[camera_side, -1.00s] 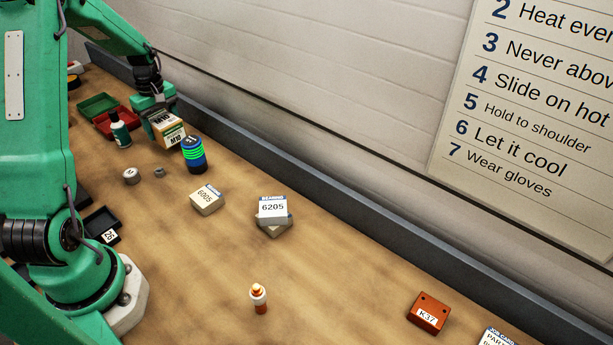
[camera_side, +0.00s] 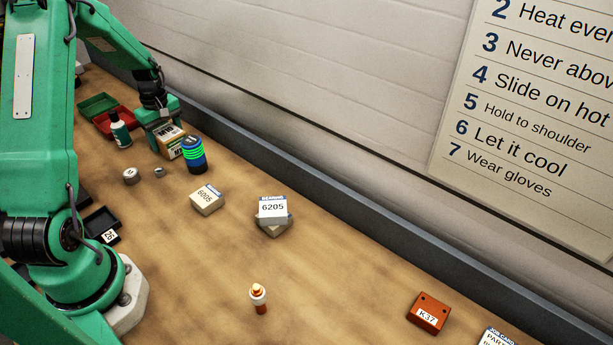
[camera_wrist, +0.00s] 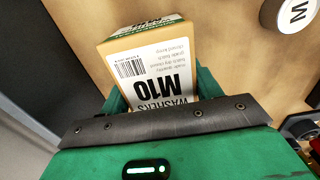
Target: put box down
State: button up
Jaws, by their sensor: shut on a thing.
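A tan and white box labelled M10 washers (camera_wrist: 150,62) is held between the green fingers of my gripper (camera_wrist: 160,92) in the wrist view. In the side view the box (camera_side: 171,144) is partly hidden by my gripper (camera_side: 162,132). My gripper is shut on the box and points down at the far part of the bench. The box is close to the bench top; I cannot tell whether it touches.
A dark green bottle (camera_side: 120,130) and a red tray (camera_side: 103,124) are to the left. White box 6005 (camera_side: 207,199) lies nearer. The bench's right middle (camera_side: 345,260) is clear.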

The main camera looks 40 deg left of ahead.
aim_at(164, 130)
jog(key=o, duration=1.3)
jog(key=shift+f, duration=0.1)
notch_tip(164, 130, up, 12)
jog(key=shift+r, duration=0.2)
